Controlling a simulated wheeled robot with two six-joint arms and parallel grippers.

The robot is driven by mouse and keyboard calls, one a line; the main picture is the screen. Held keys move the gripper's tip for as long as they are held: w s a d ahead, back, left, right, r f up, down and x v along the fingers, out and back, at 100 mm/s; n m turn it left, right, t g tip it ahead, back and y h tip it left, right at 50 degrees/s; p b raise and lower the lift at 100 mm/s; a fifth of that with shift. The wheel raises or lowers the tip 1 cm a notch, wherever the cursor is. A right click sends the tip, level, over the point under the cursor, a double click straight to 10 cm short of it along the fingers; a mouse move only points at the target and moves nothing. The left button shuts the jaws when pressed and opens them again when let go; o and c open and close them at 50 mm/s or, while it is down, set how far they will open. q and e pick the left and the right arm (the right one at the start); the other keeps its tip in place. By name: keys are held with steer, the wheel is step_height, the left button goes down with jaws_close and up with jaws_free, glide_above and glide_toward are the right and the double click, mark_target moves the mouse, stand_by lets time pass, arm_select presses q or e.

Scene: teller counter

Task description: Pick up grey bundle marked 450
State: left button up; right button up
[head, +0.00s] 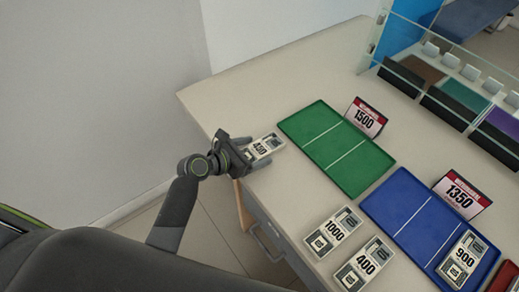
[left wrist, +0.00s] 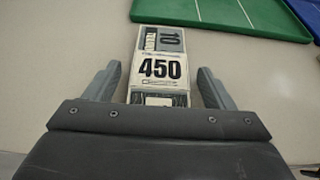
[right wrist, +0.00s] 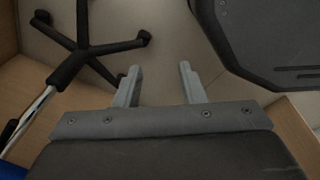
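The grey bundle marked 450 (head: 262,147) lies on the counter near its left front edge, left of the green tray. In the left wrist view the bundle (left wrist: 160,68) lies between the open fingers, its 450 label facing up, with a gap on each side. My left gripper (head: 261,150) is open around the near part of the bundle. It also shows in the left wrist view (left wrist: 157,85). My right gripper (right wrist: 158,80) is open and empty over the floor in the right wrist view; it is not seen in the head view.
A green tray (head: 335,147) with a 1500 sign (head: 366,117) is empty. A blue tray (head: 405,213) with a 1350 sign (head: 461,193) holds a bundle marked 900 (head: 462,258). Bundles marked 1000 (head: 332,231) and 400 (head: 364,263) lie in front. A chair base (right wrist: 82,48) stands on the floor.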

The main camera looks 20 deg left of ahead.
arm_select(q)
steer(key=c, duration=0.9)
